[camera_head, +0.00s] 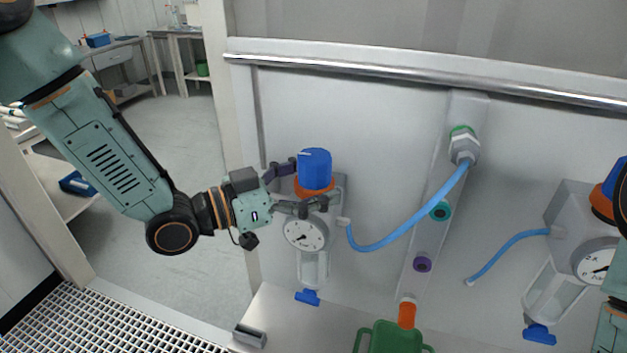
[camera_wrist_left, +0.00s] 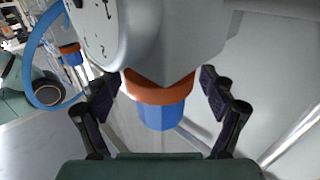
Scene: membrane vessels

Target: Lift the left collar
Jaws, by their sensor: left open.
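The left collar (camera_head: 313,190) is an orange ring under a blue knob (camera_head: 314,164) on top of the left regulator unit with a round dial (camera_head: 305,233). My left gripper (camera_head: 312,184) is open, with one finger on either side of the collar. In the left wrist view the collar (camera_wrist_left: 160,90) and blue knob (camera_wrist_left: 160,116) appear upside down between the open fingers (camera_wrist_left: 158,84), with a visible gap on each side. My right gripper is out of view; only part of my right arm shows at the right edge.
A blue hose (camera_head: 405,226) runs from the left unit to a fitting (camera_head: 463,147) on the wall panel. A second unit (camera_head: 572,234) with its own dial hangs at right. A metal rail (camera_head: 420,76) crosses above. A green container (camera_head: 394,338) stands below.

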